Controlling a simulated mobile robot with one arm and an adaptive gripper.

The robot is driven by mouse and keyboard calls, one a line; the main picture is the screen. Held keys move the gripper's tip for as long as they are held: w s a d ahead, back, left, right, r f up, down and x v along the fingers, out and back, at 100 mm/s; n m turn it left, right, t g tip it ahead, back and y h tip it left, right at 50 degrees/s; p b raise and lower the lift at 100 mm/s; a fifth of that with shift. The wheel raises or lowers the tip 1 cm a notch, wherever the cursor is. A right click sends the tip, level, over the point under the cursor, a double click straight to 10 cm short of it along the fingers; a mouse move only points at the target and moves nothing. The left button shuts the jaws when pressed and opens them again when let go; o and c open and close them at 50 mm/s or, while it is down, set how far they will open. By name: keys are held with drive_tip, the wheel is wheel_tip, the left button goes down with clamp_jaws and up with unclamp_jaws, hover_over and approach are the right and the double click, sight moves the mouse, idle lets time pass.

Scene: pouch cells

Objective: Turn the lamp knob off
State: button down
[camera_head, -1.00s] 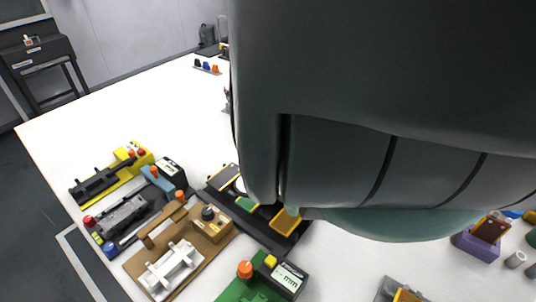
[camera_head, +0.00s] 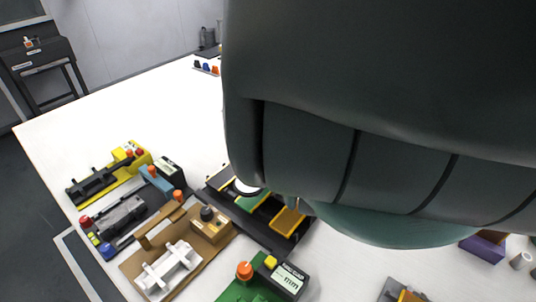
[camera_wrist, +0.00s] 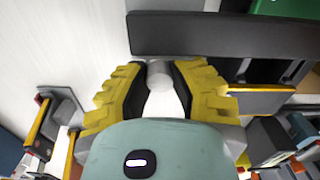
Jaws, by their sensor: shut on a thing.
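In the wrist view, my gripper (camera_wrist: 164,82) has its two yellow fingers with dark pads closed on a small grey round knob (camera_wrist: 160,70). The knob sits between the fingertips, beside a long dark bar (camera_wrist: 220,35). I cannot tell from its look which way the knob is turned. In the head view my arm covers the gripper and the knob. No lit lamp can be made out in either view.
In the head view, a black tray (camera_head: 222,205) with yellow-edged and green plates lies below my arm. A brown fixture (camera_head: 205,226), a green fixture with a gauge (camera_head: 288,278) and a yellow fixture (camera_head: 136,150) stand nearby. The table's far left (camera_head: 140,105) is clear.

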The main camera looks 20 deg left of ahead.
drive_tip(key=c, duration=0.7)
unclamp_jaws()
drive_tip(key=shift+c, duration=0.2)
wheel_tip(320, 180, up, 10)
drive_tip(key=shift+w+r, duration=0.1)
drive_tip(key=shift+w, duration=0.05)
drive_tip(key=shift+r, duration=0.85)
